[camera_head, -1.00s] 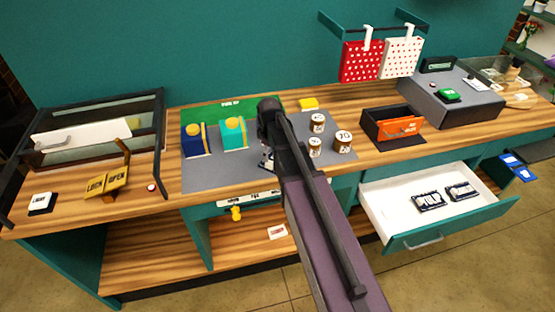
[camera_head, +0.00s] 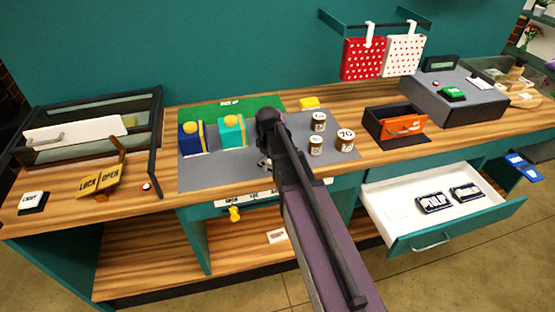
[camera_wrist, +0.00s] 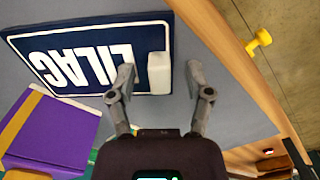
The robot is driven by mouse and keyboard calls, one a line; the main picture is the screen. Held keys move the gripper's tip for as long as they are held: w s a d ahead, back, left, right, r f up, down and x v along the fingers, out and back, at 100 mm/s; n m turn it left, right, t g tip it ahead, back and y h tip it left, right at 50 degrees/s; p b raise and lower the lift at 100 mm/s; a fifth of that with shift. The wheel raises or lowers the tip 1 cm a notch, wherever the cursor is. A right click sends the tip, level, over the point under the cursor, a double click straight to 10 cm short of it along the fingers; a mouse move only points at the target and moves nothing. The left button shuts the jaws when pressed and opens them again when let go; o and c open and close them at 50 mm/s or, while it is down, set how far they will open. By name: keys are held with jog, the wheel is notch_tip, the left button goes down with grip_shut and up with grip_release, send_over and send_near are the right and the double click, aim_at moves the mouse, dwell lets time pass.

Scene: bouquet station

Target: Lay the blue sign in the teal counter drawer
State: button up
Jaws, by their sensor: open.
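The blue sign (camera_wrist: 85,58) with white letters LILAC lies on the grey mat in the wrist view. A small white grip block (camera_wrist: 159,74) stands at the sign's edge. My gripper (camera_wrist: 161,76) is open, with one fingertip on each side of the block; whether they touch it I cannot tell. In the head view my arm hides the sign and most of my gripper. The teal counter drawer (camera_head: 465,223) is pulled open at the right. Its white inside holds two dark signs, one reading TULIP (camera_head: 434,202), with bare floor to their left.
A purple box (camera_wrist: 55,132) stands beside the sign. Brown-and-white jars (camera_head: 345,140) and an orange-fronted box (camera_head: 403,126) stand on the counter right of my arm. Blue and teal boxes (camera_head: 232,131) stand left. A yellow knob (camera_head: 235,214) sticks out below the counter edge.

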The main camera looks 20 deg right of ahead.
dwell(0.4)
grip_shut()
jog(key=shift+r, duration=0.15)
notch_tip(320, 180, up, 3)
jog(key=p, duration=0.3)
jog(key=shift+r, duration=0.1)
jog(key=s+a+r+p, duration=0.1)
jog(key=s+a+p, duration=0.1)
jog(key=s, duration=1.4)
jog(key=shift+r, duration=0.3)
jog(key=shift+w, duration=0.1)
